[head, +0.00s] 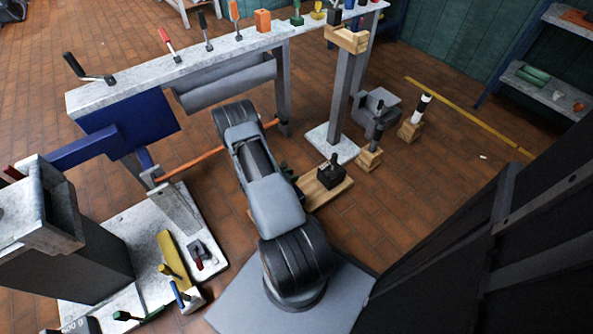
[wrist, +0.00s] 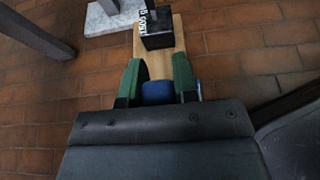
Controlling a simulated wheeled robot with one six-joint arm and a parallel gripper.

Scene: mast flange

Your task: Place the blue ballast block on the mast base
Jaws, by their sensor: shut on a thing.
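The blue ballast block (wrist: 157,92) shows in the wrist view between the green fingers of my gripper (wrist: 158,76), which is shut on it. Only a small part of the block shows; the rest is hidden by my gripper body. I cannot tell whether it touches the wooden board (wrist: 180,45) below. The mast base, taken as the pale slab (head: 323,141) under an upright post (head: 344,95), stands beyond the board. The slab (wrist: 98,22) also shows at the upper left of the wrist view, apart from my gripper.
A black labelled weight with a handle (head: 331,173) stands on the board, just ahead of my fingers in the wrist view (wrist: 156,37). Wooden stands with upright pieces (head: 369,158) and a grey box (head: 377,104) are right of the post. An orange bar (head: 195,162) crosses behind my arm.

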